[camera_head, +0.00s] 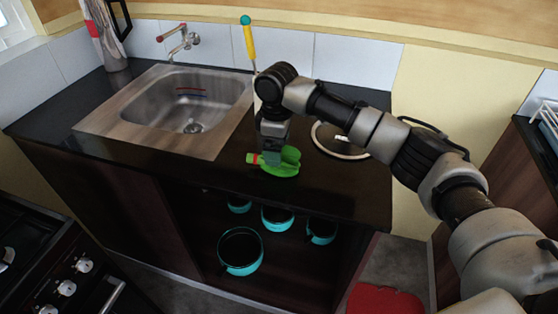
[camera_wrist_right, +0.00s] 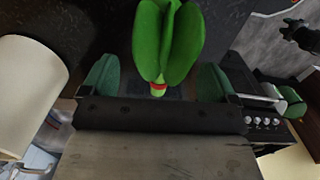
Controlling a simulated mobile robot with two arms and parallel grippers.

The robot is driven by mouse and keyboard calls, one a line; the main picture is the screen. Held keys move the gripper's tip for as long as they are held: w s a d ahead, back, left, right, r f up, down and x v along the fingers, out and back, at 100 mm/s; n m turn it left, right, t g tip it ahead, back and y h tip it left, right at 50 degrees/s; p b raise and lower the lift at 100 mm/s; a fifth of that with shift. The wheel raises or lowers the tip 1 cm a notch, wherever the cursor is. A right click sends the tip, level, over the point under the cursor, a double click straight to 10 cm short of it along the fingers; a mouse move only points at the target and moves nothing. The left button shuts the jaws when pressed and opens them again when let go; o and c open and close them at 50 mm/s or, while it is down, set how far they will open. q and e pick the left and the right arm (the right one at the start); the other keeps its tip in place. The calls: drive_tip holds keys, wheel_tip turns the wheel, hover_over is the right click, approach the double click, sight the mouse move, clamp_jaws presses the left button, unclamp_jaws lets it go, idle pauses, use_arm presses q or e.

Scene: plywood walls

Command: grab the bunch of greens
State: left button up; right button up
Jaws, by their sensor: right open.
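The bunch of greens (camera_head: 283,163) lies on the dark countertop just right of the sink, with broad green leaves and a red band near its stem end at the left. In the right wrist view the greens (camera_wrist_right: 168,40) point away from me, with the red-banded stem between the two green finger pads. My right gripper (camera_head: 271,150) reaches down from above at the greens. In the right wrist view the gripper (camera_wrist_right: 158,82) is open, with a gap on each side of the stem. Contact with the greens cannot be told. My left gripper is not shown in the head view.
A steel sink (camera_head: 180,105) with a faucet (camera_head: 182,40) is left of the greens. A round lid (camera_head: 341,141) lies to the right. A yellow-handled utensil (camera_head: 249,40) stands behind. Several teal pots (camera_head: 240,250) sit on the shelf below. A stove (camera_head: 60,270) is at lower left.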

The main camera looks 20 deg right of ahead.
drive_tip(key=f, duration=0.3)
drive_tip(key=shift+s+a+f+p, duration=0.1)
drive_tip(key=shift+a+f+p, duration=0.15)
drive_tip(key=shift+f+p, duration=0.1)
drive_tip(key=shift+f, duration=0.65)
drive_tip(key=shift+c, duration=0.4)
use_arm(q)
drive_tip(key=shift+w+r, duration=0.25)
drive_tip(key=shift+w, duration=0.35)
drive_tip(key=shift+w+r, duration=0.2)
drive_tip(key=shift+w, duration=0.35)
use_arm(e)
drive_tip(key=c, duration=1)
